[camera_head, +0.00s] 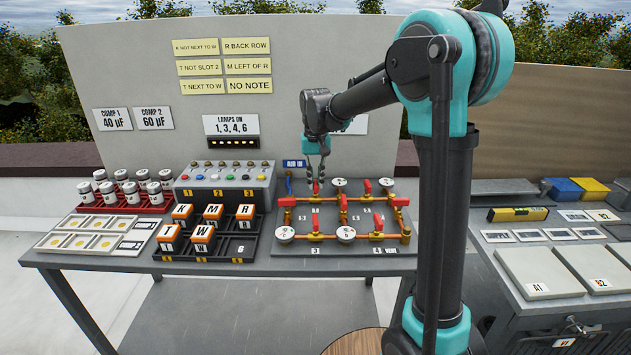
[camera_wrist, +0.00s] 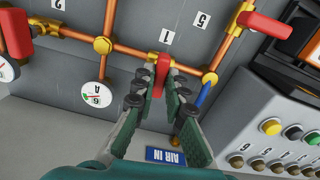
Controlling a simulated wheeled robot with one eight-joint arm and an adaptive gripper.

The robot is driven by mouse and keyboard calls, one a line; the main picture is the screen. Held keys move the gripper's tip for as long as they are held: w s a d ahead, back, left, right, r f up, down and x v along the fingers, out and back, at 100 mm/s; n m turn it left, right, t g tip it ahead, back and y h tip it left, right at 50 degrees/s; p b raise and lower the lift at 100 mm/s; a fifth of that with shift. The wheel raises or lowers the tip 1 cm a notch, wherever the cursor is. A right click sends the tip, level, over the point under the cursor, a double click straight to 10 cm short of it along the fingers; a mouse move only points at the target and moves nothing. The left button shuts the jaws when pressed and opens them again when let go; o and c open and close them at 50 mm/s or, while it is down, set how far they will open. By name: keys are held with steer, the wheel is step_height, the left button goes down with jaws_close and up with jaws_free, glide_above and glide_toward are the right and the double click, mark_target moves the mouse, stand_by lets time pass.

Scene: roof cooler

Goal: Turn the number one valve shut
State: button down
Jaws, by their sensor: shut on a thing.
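The number one valve has a red handle (camera_wrist: 160,76) on the copper pipe, beside a label that reads 1 (camera_wrist: 166,36), upside down in the wrist view. My gripper (camera_wrist: 158,95) is shut on this handle, one finger on each side. The handle seems to run across the pipe. In the head view the handle (camera_head: 316,189) is at the back left of the pipe board (camera_head: 345,245), with my gripper (camera_head: 316,178) reaching down on it from above. The fingertips hide part of the handle and the pipe.
A round gauge marked A (camera_wrist: 94,95) stands close by on the same pipe. A blue pipe end (camera_wrist: 204,97) and an AIR IN label (camera_wrist: 166,156) are on the other side. A button box (camera_head: 225,180) and a rack of lettered blocks (camera_head: 205,235) stand left of the board.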

mark_target(315, 183)
stand_by(0.4)
steer(key=c, duration=1.6)
jaws_free()
steer(key=shift+o, duration=0.2)
step_height(315, 183, up, 12)
